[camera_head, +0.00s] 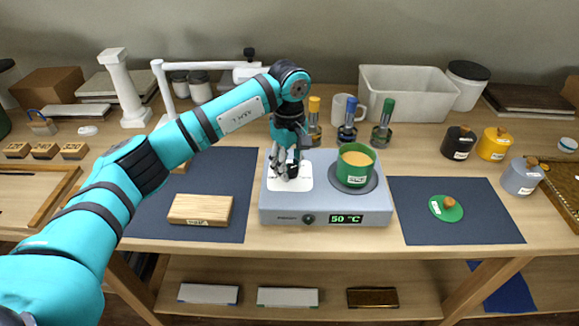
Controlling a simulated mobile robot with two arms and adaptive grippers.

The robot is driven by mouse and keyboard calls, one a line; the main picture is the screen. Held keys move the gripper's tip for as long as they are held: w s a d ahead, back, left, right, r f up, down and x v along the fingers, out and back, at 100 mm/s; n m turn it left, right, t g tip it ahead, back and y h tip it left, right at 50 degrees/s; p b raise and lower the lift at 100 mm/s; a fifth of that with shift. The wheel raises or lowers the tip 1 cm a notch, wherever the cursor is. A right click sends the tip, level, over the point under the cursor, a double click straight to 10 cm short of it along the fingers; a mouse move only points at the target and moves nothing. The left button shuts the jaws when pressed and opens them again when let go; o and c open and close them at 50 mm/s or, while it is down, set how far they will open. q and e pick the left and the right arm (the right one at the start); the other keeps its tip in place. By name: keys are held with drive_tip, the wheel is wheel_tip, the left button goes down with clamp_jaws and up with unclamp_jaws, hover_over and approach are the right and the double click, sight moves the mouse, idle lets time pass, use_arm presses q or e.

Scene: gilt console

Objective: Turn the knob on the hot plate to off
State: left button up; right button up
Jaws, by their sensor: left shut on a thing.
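The grey-blue hot plate (281,208) stands at the middle of the table. Its front display (346,219) reads 50 °C, with a small dark round control (308,218) beside it. A white square panel (302,184) with a small marking lies on its top left. My left gripper (286,172) points down at this panel and is shut on a dark thing there, apparently the knob. The fingers hide most of it, so I cannot read its setting. A green pot (354,176) with tan contents stands on the dark right disc. My right gripper is not in view.
A wooden block (201,210) lies on the left dark mat, and a green lid (446,208) on the right mat. Bottles (347,132) and a white mug (338,110) stand close behind the hot plate. The table's front edge is mostly clear.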

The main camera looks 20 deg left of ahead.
use_arm(q)
drive_tip(key=n+b, duration=0.1)
drive_tip(key=n, duration=0.2)
drive_tip(key=shift+a+n, duration=0.1)
drive_tip(key=shift+n, duration=0.3)
drive_tip(key=n, duration=0.4)
drive_tip(key=shift+s+n+b, duration=0.1)
drive_tip(key=shift+n+b, duration=0.2)
drive_tip(key=n, duration=0.4)
drive_tip(key=shift+b, duration=0.3)
drive_tip(key=n, duration=0.4)
drive_tip(key=shift+s, duration=0.1)
drive_tip(key=n, duration=0.4)
drive_tip(key=shift+d+n, duration=0.2)
drive_tip(key=shift+n, duration=0.1)
drive_tip(key=n, duration=0.3)
drive_tip(key=shift+n+b, duration=0.3)
drive_tip(key=n, duration=0.4)
drive_tip(key=shift+d, duration=0.15)
drive_tip(key=shift+n, duration=2.2)
